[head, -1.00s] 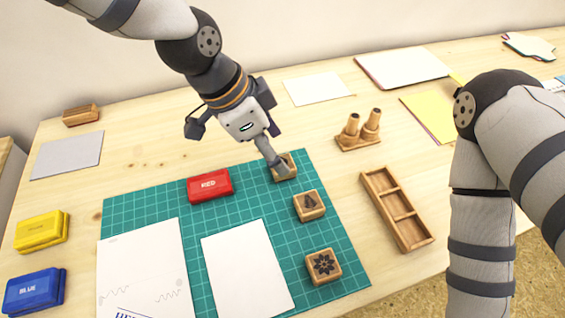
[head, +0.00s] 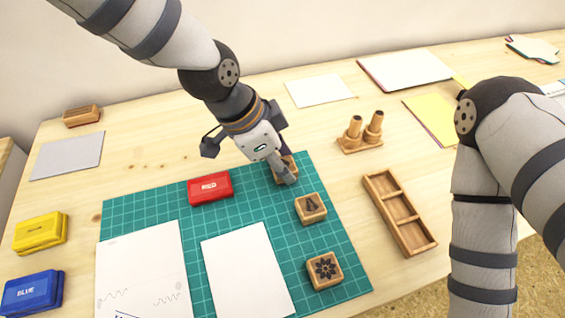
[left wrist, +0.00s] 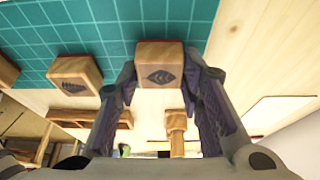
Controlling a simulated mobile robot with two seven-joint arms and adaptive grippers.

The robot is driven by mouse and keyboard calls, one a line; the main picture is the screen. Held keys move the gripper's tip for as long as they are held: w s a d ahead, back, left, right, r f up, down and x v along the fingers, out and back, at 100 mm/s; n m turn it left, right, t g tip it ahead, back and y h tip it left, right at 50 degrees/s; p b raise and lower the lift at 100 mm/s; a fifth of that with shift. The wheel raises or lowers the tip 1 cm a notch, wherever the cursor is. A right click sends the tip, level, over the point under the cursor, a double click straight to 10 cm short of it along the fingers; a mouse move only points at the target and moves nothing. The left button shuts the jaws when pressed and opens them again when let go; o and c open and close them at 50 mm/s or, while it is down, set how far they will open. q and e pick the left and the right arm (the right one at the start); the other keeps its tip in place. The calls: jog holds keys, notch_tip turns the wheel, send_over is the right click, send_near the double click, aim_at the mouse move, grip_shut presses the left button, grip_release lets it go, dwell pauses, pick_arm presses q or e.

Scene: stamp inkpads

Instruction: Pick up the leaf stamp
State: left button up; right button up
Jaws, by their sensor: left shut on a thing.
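The leaf stamp (left wrist: 160,78) is a small wooden block with a dark leaf mark on its face. In the left wrist view it sits between the two fingertips of my left gripper (left wrist: 161,84), which is shut on it. In the head view my left gripper (head: 284,172) is at the green mat's far right corner and covers much of the stamp. Whether the stamp touches the mat is hard to tell. My right arm shows at the right of the head view, but its gripper is out of frame.
A tree stamp (head: 310,208) and a flower stamp (head: 324,270) sit on the green mat (head: 145,209). The red inkpad (head: 210,188) is to the left. A wooden tray (head: 398,213) and a holder with two round-handled stamps (head: 362,133) stand to the right.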

pick_arm(q)
notch_tip(320, 180, up, 3)
jog(key=shift+w+f, duration=0.1)
jog(key=s+r+p, duration=0.3)
jog(key=s+r, duration=0.7)
jog(key=s, duration=0.4)
jog(key=shift+d, duration=0.45)
pick_arm(e)
jog(key=shift+t, duration=0.9)
jog(key=w+r, duration=0.4)
jog(key=shift+w, duration=0.1)
pick_arm(q)
jog(key=shift+s, duration=0.1)
